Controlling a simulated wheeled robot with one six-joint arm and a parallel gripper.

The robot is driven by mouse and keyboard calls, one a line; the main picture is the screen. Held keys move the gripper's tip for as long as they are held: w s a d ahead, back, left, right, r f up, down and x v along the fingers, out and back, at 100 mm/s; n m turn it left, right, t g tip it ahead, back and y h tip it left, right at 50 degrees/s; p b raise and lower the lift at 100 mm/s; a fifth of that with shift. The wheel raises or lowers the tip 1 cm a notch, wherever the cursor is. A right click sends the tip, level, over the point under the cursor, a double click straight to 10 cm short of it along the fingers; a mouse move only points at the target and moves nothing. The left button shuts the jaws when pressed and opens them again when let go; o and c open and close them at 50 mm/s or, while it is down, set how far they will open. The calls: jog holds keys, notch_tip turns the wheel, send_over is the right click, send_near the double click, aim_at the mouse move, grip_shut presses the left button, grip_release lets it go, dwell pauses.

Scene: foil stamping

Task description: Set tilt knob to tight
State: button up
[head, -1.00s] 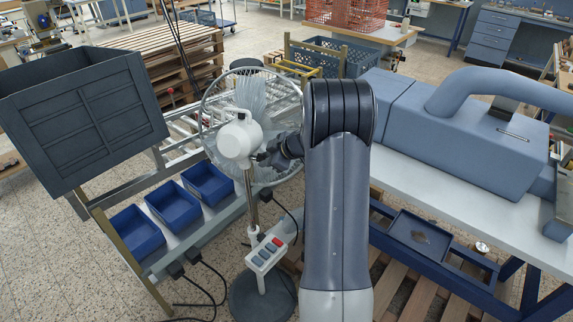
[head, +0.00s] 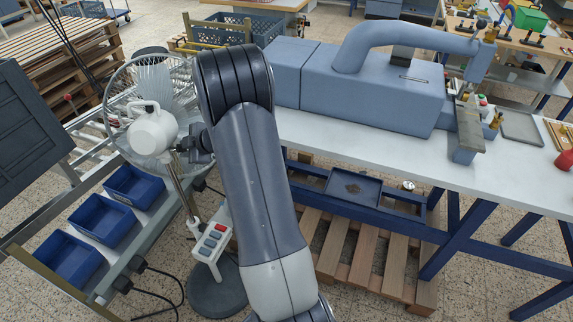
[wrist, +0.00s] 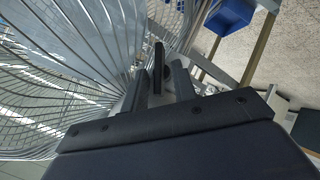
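The white pedestal fan (head: 153,128) stands at the left in the head view, with its wire cage facing away and its motor housing towards me. My gripper reaches the fan's neck from the right; my arm hides part of it there. In the wrist view a thin dark bar, seemingly the tilt knob (wrist: 158,68), stands between the two fingers of my gripper (wrist: 161,84). Narrow gaps show on both sides of it, so the gripper looks open around it. The knob's setting cannot be read.
The fan cage (wrist: 75,70) is close beside the fingers in the wrist view. The fan's button box (head: 211,236) sits low on the pole. Blue bins (head: 103,221) stand at the left; a white workbench (head: 330,140) with a blue-grey machine (head: 365,85) is at the right.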

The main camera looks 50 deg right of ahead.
jog(key=f+n+t+h+b, duration=0.1)
jog(key=t+b, duration=0.1)
jog(key=b, duration=0.3)
jog(key=shift+s+n, duration=0.1)
jog(key=shift+n, duration=0.2)
